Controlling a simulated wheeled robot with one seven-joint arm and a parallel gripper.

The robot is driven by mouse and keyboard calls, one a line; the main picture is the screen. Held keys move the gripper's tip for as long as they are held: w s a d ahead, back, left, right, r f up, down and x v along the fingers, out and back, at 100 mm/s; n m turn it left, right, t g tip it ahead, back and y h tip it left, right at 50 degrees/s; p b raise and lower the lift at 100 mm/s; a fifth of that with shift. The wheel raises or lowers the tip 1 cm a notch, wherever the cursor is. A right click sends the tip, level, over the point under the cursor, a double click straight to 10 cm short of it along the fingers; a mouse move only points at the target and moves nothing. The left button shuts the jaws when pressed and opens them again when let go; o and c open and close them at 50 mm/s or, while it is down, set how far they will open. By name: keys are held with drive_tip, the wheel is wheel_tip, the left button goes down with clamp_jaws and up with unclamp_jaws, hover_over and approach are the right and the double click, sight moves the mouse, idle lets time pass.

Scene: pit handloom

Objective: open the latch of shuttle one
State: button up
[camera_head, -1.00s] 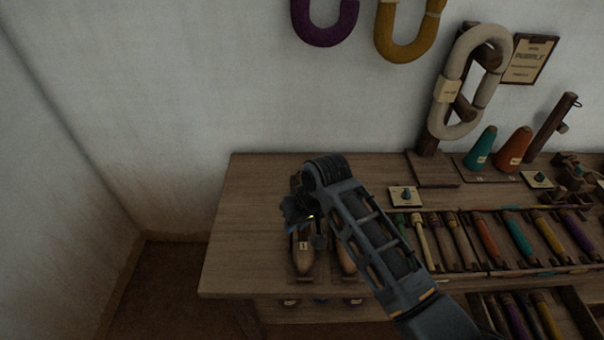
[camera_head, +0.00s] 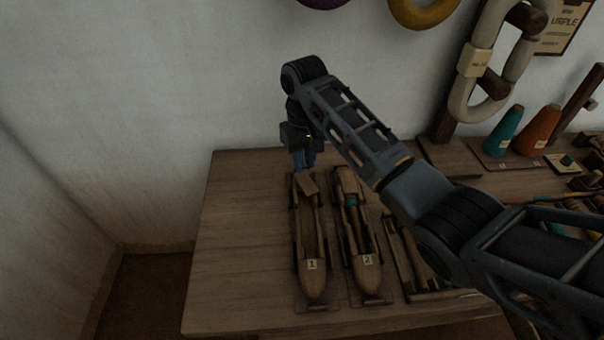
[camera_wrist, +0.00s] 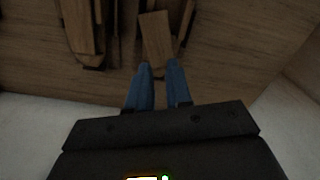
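Shuttle one (camera_head: 312,262), a long wooden boat shape with a "1" label, lies on the bench with its nose toward the front edge. A small wooden flap, seemingly its latch (camera_head: 307,184), sits at its far end, turned askew to the shuttle's length. In the wrist view the flap (camera_wrist: 156,38) shows just beyond the fingertips. My gripper (camera_head: 304,160) is over the bench's back edge, pointing down, behind the flap.
Shuttle two (camera_head: 366,262), labelled "2", lies close to the right of shuttle one. A rack (camera_head: 432,292) stands farther right, partly behind my arm. The wall is close behind my gripper. The bench (camera_head: 240,240) is clear to the left.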

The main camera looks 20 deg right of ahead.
sight(304, 179)
drive_tip(key=shift+f, duration=2.7)
drive_tip(key=shift+c, duration=0.4)
clamp_jaws()
